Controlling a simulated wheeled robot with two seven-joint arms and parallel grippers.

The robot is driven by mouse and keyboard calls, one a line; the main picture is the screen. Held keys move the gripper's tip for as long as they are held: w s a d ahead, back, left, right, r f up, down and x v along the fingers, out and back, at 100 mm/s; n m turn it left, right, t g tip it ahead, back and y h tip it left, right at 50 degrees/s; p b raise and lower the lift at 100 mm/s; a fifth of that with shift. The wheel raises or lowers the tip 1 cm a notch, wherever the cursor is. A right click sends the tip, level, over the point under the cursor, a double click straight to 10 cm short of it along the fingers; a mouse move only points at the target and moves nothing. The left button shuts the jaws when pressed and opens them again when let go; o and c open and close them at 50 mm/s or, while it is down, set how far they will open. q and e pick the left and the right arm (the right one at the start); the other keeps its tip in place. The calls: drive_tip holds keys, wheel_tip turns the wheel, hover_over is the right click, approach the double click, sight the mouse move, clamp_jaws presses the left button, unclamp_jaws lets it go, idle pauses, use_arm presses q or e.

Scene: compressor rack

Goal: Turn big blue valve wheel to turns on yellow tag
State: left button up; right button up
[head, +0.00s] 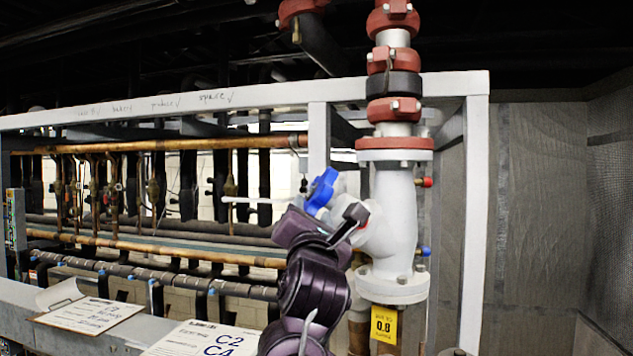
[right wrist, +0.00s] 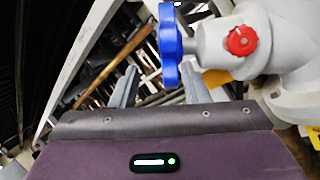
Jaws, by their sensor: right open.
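The big blue valve wheel (head: 321,190) is on the left side of the white valve body (head: 393,225). My right gripper (head: 328,208) is at the wheel and partly covers it. In the right wrist view the blue wheel (right wrist: 170,45) shows edge-on between the two grey fingers of my open right gripper (right wrist: 159,72), nearer the right finger. I cannot tell whether a finger touches it. The yellow tag (head: 384,325) hangs below the valve and reads 0.8, with smaller text I cannot read. My left gripper is not in view.
A pale steel frame (head: 477,200) surrounds the valve. A red cap (right wrist: 242,40) sits on the valve body close to the wheel. Copper pipes (head: 170,144) run behind at left. A clipboard (head: 88,313) and a paper sheet (head: 195,340) lie at the lower left.

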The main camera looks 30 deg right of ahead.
sight(317, 201)
drive_tip(key=shift+d+f+h, duration=0.15)
drive_tip(key=shift+d+h, duration=0.15)
drive_tip(key=shift+d, duration=0.25)
drive_tip(key=shift+w+d, duration=0.1)
drive_tip(key=shift+d, duration=0.15)
drive_tip(key=p+x, duration=0.3)
drive_tip(key=x, duration=0.3)
drive_tip(key=shift+a, duration=0.15)
drive_tip(key=shift+w+d+p, duration=0.35)
drive_tip(key=shift+w+d, duration=0.05)
drive_tip(key=shift+w, duration=0.1)
drive_tip(key=shift+a, duration=0.1)
drive_tip(key=shift+c, duration=0.8)
clamp_jaws()
